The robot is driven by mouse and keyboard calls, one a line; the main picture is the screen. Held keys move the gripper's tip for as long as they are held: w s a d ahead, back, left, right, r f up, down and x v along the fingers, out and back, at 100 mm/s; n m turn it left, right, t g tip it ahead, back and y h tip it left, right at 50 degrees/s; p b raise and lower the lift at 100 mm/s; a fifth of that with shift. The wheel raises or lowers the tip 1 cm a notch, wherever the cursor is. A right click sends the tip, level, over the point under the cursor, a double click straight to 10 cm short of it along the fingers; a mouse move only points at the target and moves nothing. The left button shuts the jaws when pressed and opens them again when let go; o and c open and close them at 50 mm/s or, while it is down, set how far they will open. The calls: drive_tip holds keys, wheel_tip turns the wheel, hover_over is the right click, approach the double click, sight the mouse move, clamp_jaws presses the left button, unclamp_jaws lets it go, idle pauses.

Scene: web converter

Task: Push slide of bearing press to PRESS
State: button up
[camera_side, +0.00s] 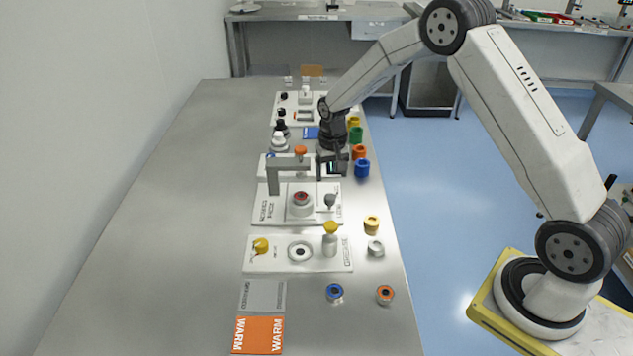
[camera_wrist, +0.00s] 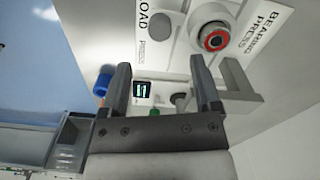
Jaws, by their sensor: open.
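The bearing press plate (camera_side: 262,212) lies on the steel table, with a red-ringed round part (camera_side: 300,197) at its middle. A grey knob (camera_side: 330,201), apparently the slide handle, stands at the plate's right side. In the wrist view the plate shows LOAD and PRESS lettering, and the red-ringed part (camera_wrist: 215,37) is near the top. My gripper (camera_side: 333,169) is just behind the knob, apart from it, pointing down. In the wrist view its two fingers (camera_wrist: 162,75) are spread with nothing held. The slide's exact position is hard to read.
A grey angled bracket (camera_side: 274,177) rises at the press's left. A blue cylinder (camera_side: 362,168) and other coloured cylinders stand right of my gripper. A front plate (camera_side: 266,263) carries yellow-topped parts. The table's left side is clear.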

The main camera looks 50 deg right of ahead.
sight(330, 196)
drive_tip(key=shift+w+d+f, duration=0.15)
drive_tip(key=shift+w+f, duration=0.05)
drive_tip(key=shift+f, duration=3.9)
clamp_jaws()
